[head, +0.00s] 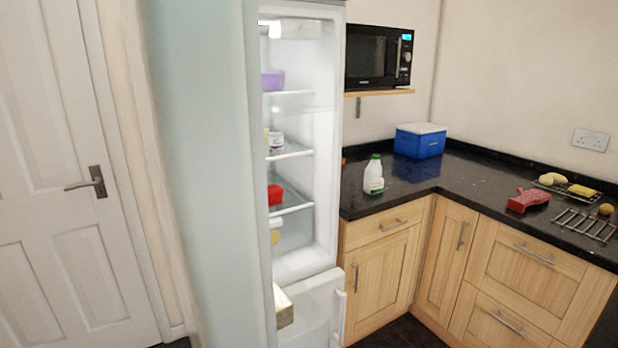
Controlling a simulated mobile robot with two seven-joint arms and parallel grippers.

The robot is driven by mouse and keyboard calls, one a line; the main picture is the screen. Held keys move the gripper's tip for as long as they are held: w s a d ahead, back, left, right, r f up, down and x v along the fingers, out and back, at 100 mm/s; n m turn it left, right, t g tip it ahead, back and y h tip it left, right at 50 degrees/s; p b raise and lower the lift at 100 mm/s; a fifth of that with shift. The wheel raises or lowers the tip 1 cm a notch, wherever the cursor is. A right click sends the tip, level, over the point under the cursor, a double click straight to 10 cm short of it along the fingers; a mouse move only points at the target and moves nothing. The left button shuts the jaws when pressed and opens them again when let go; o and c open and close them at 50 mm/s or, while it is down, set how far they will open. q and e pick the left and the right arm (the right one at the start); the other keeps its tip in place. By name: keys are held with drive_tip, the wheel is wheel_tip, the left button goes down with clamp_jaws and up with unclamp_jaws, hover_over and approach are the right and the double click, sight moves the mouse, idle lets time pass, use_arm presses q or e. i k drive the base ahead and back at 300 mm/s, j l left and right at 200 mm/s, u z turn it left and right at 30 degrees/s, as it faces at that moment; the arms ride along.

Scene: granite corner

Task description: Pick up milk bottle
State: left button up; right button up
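The milk bottle (374,176) is white with a green cap and a green label. It stands upright on the black granite counter (410,190), near the counter's front edge and just right of the open fridge. Nothing covers it in the head view. Neither of my grippers shows in this view.
The fridge (305,256) stands open with several items on its shelves. A blue cool box (420,140) sits behind the bottle, below a microwave (378,57). A red object (528,200) and a metal rack (586,225) lie on the right counter. A white door (65,150) is at left.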

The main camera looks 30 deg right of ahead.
sight(373, 182)
drive_tip(key=k+l+u, duration=0.15)
drive_tip(key=u, duration=1.25)
drive_tip(key=k+l+u, duration=0.1)
drive_tip(key=k+u, duration=0.2)
drive_tip(key=u, duration=0.2)
drive_tip(key=k+u, duration=0.3)
drive_tip(key=u, duration=0.2)
drive_tip(key=k+l+u, duration=0.1)
drive_tip(key=k+u, duration=0.25)
drive_tip(key=u, duration=0.15)
drive_tip(key=k+u, duration=0.35)
drive_tip(key=u, duration=0.15)
drive_tip(key=k+u, duration=0.7)
drive_tip(key=u, duration=0.2)
drive_tip(key=k+l+u, duration=0.15)
drive_tip(key=k+u, duration=0.3)
drive_tip(key=k, duration=0.3)
drive_tip(key=z, duration=1.05)
drive_tip(key=k+l+z, duration=0.1)
drive_tip(key=z, duration=1)
drive_tip(key=l+z, duration=0.1)
drive_tip(key=z, duration=0.95)
drive_tip(key=l+z, duration=0.1)
drive_tip(key=z, duration=1)
